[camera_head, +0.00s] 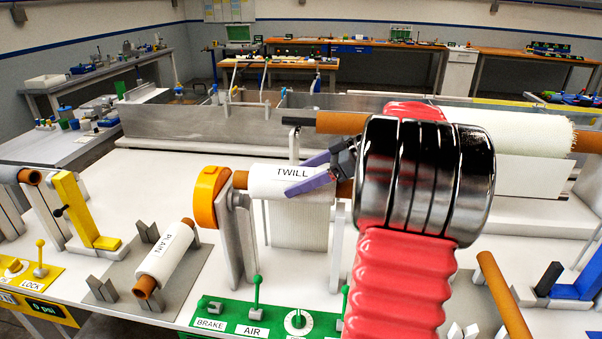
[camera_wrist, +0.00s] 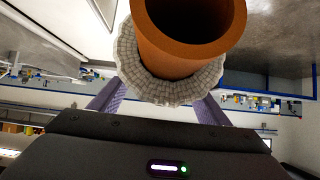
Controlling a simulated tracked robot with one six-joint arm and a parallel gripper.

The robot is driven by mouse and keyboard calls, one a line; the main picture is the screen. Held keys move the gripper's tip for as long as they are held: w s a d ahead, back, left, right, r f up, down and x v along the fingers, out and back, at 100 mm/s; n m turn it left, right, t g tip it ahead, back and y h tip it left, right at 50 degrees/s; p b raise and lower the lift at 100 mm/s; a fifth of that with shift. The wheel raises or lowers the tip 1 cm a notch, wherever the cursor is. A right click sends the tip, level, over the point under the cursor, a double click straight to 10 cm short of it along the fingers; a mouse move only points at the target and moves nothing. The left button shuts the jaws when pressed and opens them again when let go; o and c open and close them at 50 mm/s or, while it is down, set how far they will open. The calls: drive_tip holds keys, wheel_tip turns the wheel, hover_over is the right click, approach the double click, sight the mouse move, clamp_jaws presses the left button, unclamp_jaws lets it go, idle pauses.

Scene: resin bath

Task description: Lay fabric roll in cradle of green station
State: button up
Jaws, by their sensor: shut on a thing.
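A white fabric roll (camera_head: 275,181) marked TWILL, on a brown core, lies level near the tops of the green station's uprights (camera_head: 241,250). An orange-capped upright stands at its left end. Fabric hangs below the roll. My gripper (camera_head: 310,172) is shut on this roll, with purple fingers above and below its right part. In the wrist view, the open brown core end and white weave of the roll (camera_wrist: 170,85) show between the fingers. My arm hides the right end. I cannot tell whether the core rests on the uprights. The green control panel (camera_head: 270,318) is in front.
A second white roll (camera_head: 167,252) lies on a grey plate with V-blocks to the left. A yellow station (camera_head: 78,212) stands farther left. A bare brown tube (camera_head: 505,298) and blue station parts (camera_head: 580,283) are at right. A metal trough wall (camera_head: 190,124) runs behind.

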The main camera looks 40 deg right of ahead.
drive_tip(key=shift+f, duration=2.85)
drive_tip(key=shift+f, duration=0.1)
drive_tip(key=o, duration=2.2)
drive_tip(key=shift+s+f, duration=0.1)
drive_tip(key=shift+f, duration=0.15)
drive_tip(key=v, duration=1.4)
drive_tip(key=shift+a+r, duration=0.1)
drive_tip(key=shift+a, duration=0.05)
